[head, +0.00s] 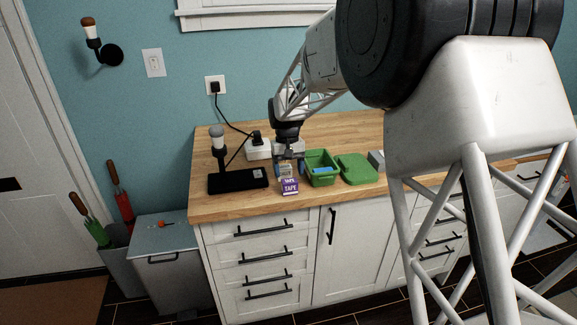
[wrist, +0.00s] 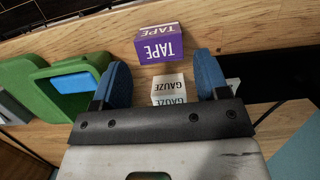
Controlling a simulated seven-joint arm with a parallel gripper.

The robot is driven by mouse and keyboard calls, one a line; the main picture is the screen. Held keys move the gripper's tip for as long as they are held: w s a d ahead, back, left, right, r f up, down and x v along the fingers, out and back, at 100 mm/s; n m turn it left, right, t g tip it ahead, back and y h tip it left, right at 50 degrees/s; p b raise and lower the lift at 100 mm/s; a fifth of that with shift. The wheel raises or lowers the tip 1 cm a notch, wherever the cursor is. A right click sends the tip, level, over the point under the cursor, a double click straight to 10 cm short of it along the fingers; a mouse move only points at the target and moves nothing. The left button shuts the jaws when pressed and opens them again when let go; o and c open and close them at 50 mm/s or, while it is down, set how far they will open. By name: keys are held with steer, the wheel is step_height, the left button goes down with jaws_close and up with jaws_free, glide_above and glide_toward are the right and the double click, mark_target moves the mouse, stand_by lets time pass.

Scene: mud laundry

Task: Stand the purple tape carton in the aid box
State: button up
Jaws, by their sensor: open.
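The purple tape carton (head: 290,187) lies near the counter's front edge, its purple and white TAPE faces showing. In the wrist view the carton (wrist: 158,46) is just beyond my fingertips, apart from them. My gripper (head: 290,166) is open and points down over the counter, behind the carton; in the wrist view its blue fingers (wrist: 163,66) are spread with nothing clamped. A white gauze carton (wrist: 168,90) shows between the fingers, not gripped. The green aid box (head: 310,178) stands open right of my gripper, with a blue pack (head: 322,170) inside; the box also shows in the wrist view (wrist: 103,62).
The green lid (head: 357,168) lies right of the box, with a grey block (head: 376,159) beyond. A black lamp base (head: 238,180) is on the left; a white socket block (head: 258,149) and cord are behind it. Bare wood shows in front of the lamp base.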

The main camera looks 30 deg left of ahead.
mark_target(289, 179)
steer(key=shift+x, duration=1.5)
steer(key=c, duration=0.6)
steer(key=shift+o, duration=0.2)
steer(key=shift+r, duration=0.2)
steer(key=shift+s+d+v, duration=0.15)
steer(key=shift+v, duration=0.75)
steer(key=shift+s+d+v, duration=0.15)
steer(key=shift+v, duration=0.8)
steer(key=shift+s+d+v, duration=0.15)
steer(key=shift+v, duration=0.75)
steer(key=shift+r, duration=0.15)
steer(key=w+r, duration=0.3)
steer(key=w, duration=0.5)
steer(key=w+r, duration=0.3)
steer(key=w, duration=0.5)
steer(key=shift+w+d+r, duration=0.2)
steer(key=shift+w+r, duration=0.1)
